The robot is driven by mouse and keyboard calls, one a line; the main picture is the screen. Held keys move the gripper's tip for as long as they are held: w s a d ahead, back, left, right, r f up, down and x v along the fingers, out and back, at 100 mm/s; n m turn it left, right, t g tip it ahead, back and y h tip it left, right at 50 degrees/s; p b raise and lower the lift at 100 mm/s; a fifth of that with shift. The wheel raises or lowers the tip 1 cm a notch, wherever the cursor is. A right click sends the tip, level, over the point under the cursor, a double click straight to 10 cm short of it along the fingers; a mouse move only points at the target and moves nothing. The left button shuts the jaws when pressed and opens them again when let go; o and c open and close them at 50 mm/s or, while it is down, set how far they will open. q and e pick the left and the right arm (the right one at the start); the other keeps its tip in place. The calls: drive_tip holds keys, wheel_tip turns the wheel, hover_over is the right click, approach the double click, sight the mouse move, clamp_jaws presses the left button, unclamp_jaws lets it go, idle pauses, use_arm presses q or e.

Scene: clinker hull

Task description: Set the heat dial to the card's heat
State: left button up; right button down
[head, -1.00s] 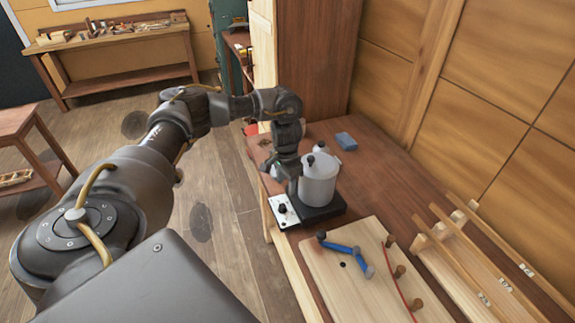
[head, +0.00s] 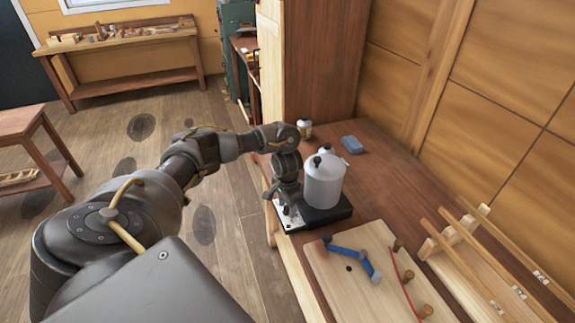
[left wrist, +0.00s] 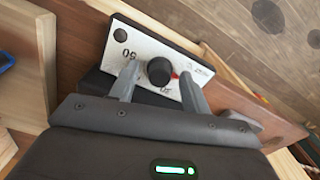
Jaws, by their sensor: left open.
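The heat dial is a black knob (left wrist: 159,71) on a white control panel (left wrist: 150,44) with printed marks, shown upside down in the left wrist view. A small red mark sits beside the knob. In the head view the panel (head: 286,222) is at the front of a black heater base (head: 330,214). A white pot (head: 323,182) with a black lid knob stands on the base. My left gripper (left wrist: 158,78) is open, with one finger on each side of the knob; contact is unclear. In the head view it (head: 289,204) partly covers the panel. I cannot make out a heat card.
A wooden board (head: 375,298) with a blue jointed piece (head: 350,252) and pegs lies right of the heater. A wooden rack (head: 490,265) holds long strips. A blue block (head: 352,145) and a small can (head: 304,128) sit behind the pot. A tall cabinet (head: 325,60) stands at the bench's far end.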

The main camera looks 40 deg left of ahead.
use_arm(q)
drive_tip(key=c, duration=1)
